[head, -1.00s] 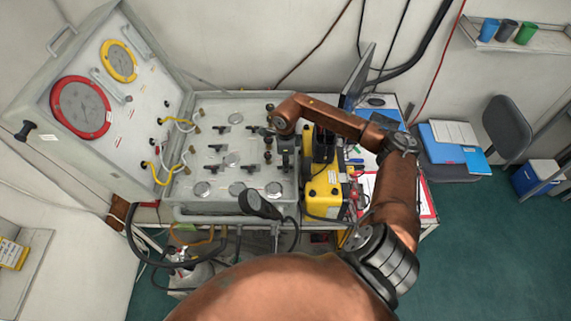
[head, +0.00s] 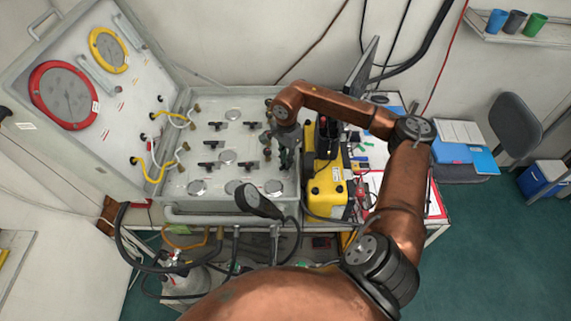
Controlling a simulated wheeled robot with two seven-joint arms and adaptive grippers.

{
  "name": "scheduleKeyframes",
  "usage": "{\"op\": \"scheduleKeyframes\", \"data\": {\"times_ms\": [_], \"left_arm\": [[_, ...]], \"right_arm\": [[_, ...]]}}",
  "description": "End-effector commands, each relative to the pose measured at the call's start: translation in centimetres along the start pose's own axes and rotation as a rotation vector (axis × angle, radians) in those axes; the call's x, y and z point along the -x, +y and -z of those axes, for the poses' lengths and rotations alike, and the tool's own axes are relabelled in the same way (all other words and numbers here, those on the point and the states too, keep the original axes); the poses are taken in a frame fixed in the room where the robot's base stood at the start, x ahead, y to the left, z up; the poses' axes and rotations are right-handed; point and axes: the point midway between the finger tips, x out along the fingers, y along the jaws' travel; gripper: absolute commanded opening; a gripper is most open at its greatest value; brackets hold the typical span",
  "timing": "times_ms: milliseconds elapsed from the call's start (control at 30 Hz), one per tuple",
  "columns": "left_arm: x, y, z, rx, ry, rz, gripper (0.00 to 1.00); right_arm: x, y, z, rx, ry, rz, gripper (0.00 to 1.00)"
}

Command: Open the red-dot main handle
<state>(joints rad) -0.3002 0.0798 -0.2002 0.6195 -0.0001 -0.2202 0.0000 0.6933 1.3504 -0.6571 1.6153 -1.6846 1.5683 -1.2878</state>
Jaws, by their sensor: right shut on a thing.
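The grey air panel (head: 205,181) lies open, with several black handles (head: 220,126) and round gauges on its face. My right gripper (head: 287,158) is down at the panel's right edge, pointing at the face. It is shut on a handle there, which is mostly hidden by the fingers and wrist. I cannot make out a red dot on any handle at this size. A black handle (head: 267,153) stands just left of the gripper. My left gripper is not in view.
A yellow case (head: 328,192) stands close right of the gripper.

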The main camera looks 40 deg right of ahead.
Motion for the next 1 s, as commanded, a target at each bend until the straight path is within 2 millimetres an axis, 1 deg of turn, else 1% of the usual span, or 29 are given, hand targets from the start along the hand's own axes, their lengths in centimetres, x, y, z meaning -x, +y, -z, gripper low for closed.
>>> {"op": "scheduleKeyframes", "data": {"times_ms": [33, 200, 600, 800, 1000], "left_arm": [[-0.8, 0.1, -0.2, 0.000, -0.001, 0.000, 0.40], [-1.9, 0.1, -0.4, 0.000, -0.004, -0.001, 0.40], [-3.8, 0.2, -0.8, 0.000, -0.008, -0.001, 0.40], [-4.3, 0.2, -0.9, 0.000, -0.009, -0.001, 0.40], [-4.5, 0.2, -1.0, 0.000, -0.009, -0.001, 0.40]], "right_arm": [[-0.3, -0.1, 0.0, 0.045, 0.000, 0.003, 0.00], [-0.2, -0.1, 0.0, 0.206, 0.000, 0.003, 0.00], [-0.1, 0.0, 0.0, 0.543, 0.000, 0.003, 0.00], [-0.1, 0.0, 0.0, 0.654, 0.000, 0.003, 0.00], [0.0, 0.0, 0.0, 0.716, 0.000, 0.003, 0.00]]}}
